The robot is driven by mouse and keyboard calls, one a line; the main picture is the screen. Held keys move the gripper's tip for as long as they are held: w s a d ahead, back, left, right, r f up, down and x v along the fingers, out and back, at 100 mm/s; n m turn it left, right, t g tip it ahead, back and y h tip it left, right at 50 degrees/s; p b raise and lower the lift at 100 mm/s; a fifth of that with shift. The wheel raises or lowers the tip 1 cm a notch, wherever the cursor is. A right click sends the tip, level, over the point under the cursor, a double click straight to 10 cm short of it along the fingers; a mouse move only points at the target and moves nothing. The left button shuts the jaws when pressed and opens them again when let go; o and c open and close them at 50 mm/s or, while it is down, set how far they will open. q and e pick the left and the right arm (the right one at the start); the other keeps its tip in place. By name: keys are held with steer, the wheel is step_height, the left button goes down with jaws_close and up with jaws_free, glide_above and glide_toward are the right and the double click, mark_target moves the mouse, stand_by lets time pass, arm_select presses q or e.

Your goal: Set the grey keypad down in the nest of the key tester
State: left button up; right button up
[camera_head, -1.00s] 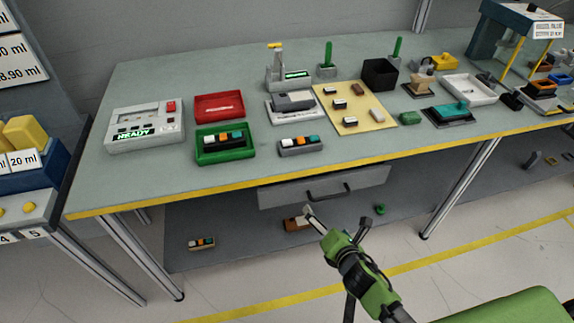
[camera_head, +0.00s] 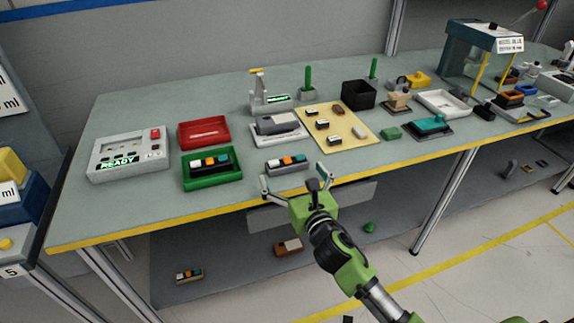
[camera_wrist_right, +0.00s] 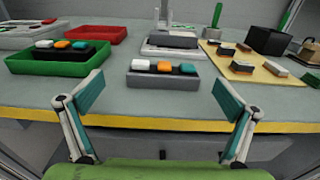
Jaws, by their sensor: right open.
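The grey keypad (camera_head: 287,164), with white, orange and teal keys, lies near the table's front edge. In the right wrist view the keypad (camera_wrist_right: 162,80) is ahead of and between the spread fingers. My right gripper (camera_head: 294,177) is open and empty, just short of the front edge; its fingers (camera_wrist_right: 161,96) are apart from the keypad. A pale grey box (camera_head: 129,158) with a lit READY display and a red button stands at the left; it looks like the key tester. I cannot clearly make out its nest. My left gripper is not in view.
A green tray (camera_head: 213,184) holds a dark keypad (camera_head: 211,163). Behind it is a red tray (camera_head: 204,132). A grey block on a pale base (camera_head: 279,134) stands behind the grey keypad. A yellow board (camera_head: 349,140) with small blocks lies right. The table's front-left is clear.

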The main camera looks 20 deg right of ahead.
mark_target(289, 164)
steer(key=shift+w+d+f, duration=0.1)
steer(key=shift+w+f, duration=0.1)
steer(key=shift+w, duration=1.3)
steer(key=shift+w+d+f, duration=0.1)
steer(key=shift+w+f, duration=0.05)
steer(key=shift+w, duration=1.3)
steer(key=c, duration=1.2)
